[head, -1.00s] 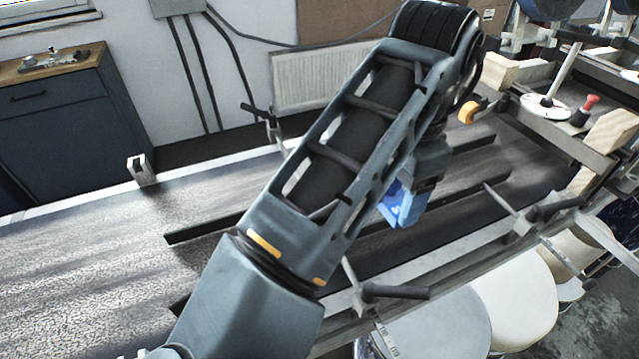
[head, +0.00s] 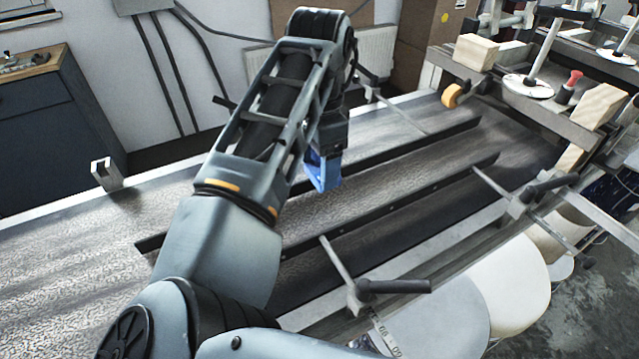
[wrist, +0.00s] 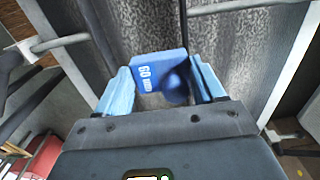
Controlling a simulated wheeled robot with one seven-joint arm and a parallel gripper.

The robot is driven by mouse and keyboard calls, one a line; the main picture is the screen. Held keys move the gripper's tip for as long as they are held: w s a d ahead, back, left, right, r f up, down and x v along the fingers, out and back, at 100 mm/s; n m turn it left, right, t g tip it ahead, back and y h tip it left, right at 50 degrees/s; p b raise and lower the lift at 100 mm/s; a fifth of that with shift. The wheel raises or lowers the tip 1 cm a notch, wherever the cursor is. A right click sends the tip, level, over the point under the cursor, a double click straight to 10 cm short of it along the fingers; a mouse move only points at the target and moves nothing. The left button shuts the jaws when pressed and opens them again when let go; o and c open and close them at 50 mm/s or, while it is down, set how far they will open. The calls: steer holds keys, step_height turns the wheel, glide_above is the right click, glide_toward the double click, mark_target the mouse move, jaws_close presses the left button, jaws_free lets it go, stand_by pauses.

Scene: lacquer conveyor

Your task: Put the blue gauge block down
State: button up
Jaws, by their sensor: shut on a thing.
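The blue gauge block (wrist: 148,72) is between the light blue fingers of my gripper (wrist: 165,82) in the wrist view, with white "60" lettering on its face. A rounded dark blue part shows at its right side. In the head view my gripper (head: 322,168) points down over the conveyor (head: 400,150), with blue at its end. Block and fingers are hard to tell apart there. In the wrist view the grey belt lies beyond the block. I cannot tell how far the block is above it.
Long dark rails (head: 400,205) run along the belt. Clamp rods with black handles (head: 395,287) stick out along the near edge. Wooden blocks (head: 476,52) and an orange roller (head: 452,95) stand at the far right end. Round pale stools (head: 500,285) stand below the near side. The belt's left part is bare.

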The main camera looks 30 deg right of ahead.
mark_target(319, 171)
step_height(319, 171, down, 4)
steer(key=b, duration=0.3)
steer(key=shift+f+b, duration=0.3)
steer(key=shift+f, duration=0.1)
steer(key=shift+s+f, duration=0.15)
steer(key=shift+f, duration=0.05)
steer(key=o, duration=1.2)
steer(key=shift+f, duration=0.2)
steer(key=shift+c, duration=0.2)
steer(key=shift+r, duration=0.1)
step_height(319, 171, up, 14)
steer(key=shift+f, duration=0.25)
